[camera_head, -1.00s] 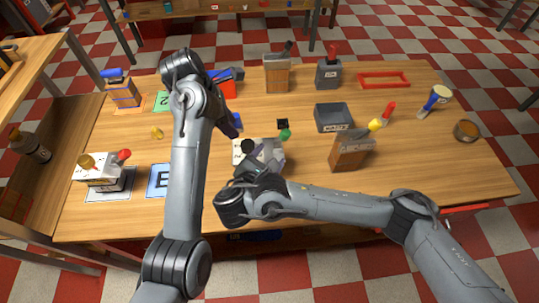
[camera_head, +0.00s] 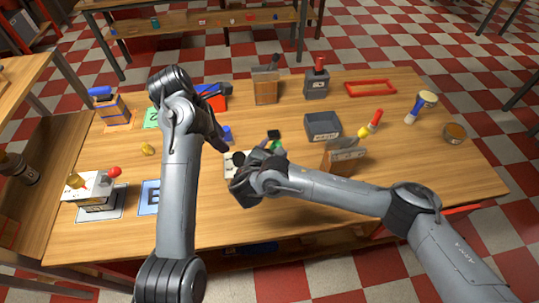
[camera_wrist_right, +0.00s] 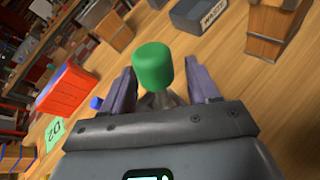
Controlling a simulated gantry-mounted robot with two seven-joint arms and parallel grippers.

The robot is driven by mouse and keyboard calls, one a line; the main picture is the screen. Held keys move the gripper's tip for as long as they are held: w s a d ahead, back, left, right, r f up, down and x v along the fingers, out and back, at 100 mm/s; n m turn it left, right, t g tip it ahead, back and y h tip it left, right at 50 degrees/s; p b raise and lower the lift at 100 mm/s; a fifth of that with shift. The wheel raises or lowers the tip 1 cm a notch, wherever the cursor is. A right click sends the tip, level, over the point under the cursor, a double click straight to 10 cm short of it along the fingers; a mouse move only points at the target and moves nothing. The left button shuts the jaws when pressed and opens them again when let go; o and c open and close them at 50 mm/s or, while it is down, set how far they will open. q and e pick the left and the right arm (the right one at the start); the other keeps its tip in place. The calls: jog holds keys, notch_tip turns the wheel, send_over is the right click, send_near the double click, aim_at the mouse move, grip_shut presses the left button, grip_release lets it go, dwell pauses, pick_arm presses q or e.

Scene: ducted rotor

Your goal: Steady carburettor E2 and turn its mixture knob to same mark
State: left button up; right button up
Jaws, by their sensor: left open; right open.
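A pale carburettor body with a black knob (camera_head: 238,158) and a green knob (camera_head: 276,145) stands mid-table, mostly hidden by my right arm. Its E2 label is not readable. In the right wrist view the green knob (camera_wrist_right: 153,67) stands upright between the spread fingers of my right gripper (camera_wrist_right: 162,78); contact is not visible. My right gripper also shows in the head view (camera_head: 266,158), open. My left gripper (camera_head: 225,143) is open and points down beside the carburettor's left. A blue card with "E" (camera_head: 149,198) is partly hidden by my left arm.
A white unit with red and yellow knobs (camera_head: 95,193) stands at left. A grey waste tray (camera_head: 322,127), a wooden block (camera_head: 342,157) and a red frame (camera_head: 371,88) are at right. The front right table is clear.

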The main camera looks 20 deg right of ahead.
jog(key=shift+w+d+f, duration=0.15)
jog(key=shift+w+d, duration=0.1)
jog(key=shift+w, duration=0.1)
grip_shut()
dwell(1.1)
